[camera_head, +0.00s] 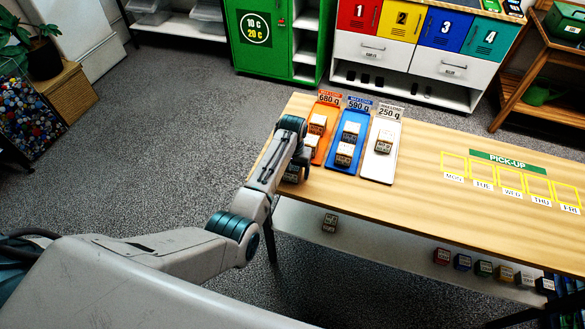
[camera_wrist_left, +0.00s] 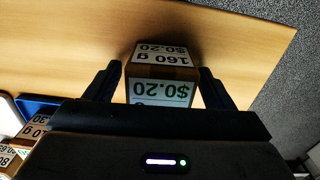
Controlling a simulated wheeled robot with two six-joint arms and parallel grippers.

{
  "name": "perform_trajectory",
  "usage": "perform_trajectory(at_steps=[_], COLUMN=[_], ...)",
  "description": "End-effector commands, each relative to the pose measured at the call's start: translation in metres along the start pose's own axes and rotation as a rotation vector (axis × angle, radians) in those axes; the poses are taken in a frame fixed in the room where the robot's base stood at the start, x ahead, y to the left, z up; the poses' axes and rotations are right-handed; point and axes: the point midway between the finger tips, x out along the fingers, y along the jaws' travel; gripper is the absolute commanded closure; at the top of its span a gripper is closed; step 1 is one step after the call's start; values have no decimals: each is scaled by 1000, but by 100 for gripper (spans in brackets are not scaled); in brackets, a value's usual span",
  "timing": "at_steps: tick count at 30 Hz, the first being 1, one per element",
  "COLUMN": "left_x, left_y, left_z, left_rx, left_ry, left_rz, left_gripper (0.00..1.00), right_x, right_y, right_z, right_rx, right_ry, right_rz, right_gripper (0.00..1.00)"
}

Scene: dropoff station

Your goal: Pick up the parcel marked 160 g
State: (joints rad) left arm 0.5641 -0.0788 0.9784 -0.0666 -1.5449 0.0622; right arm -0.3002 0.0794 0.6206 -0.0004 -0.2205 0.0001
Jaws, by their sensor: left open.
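The parcel marked 160 g (camera_wrist_left: 163,57) is a small brown box with white labels reading 160 g and $0.20. In the left wrist view it stands on the wooden table between the two fingers of my left gripper (camera_wrist_left: 159,72). The fingers are open, one on each side, with a small gap visible at each. In the head view my left gripper (camera_head: 296,168) is low at the table's left end, beside the orange tray, and largely hides the parcel. My right gripper is not in view.
The orange tray (camera_head: 327,108), blue tray (camera_head: 344,165) and white tray (camera_head: 378,175) hold other parcels close to the right of my left gripper. The wooden table (camera_head: 424,185) has bare room further right, before the PICK-UP sign (camera_head: 507,162). A lower shelf (camera_head: 375,250) carries more boxes.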

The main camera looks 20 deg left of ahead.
Motion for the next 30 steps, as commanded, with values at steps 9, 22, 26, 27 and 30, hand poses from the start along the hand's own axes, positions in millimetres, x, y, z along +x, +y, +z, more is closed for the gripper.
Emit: perform_trajectory(at_steps=[9, 22, 26, 27, 30], left_x=[1, 0, -3, -5, -13], left_y=[0, 0, 0, 0, 0], left_z=[0, -1, -1, -1, -1], left_rx=[0, 0, 0, 0, 0], left_ry=[1, 2, 4, 4, 5], left_rz=[0, 0, 0, 1, 1], left_gripper=[41, 76, 76, 76, 76], right_x=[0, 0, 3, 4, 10], right_y=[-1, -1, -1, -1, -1], right_z=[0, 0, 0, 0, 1], right_rx=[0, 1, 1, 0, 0], right_ry=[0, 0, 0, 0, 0], right_rz=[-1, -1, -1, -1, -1], right_gripper=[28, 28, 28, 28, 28])
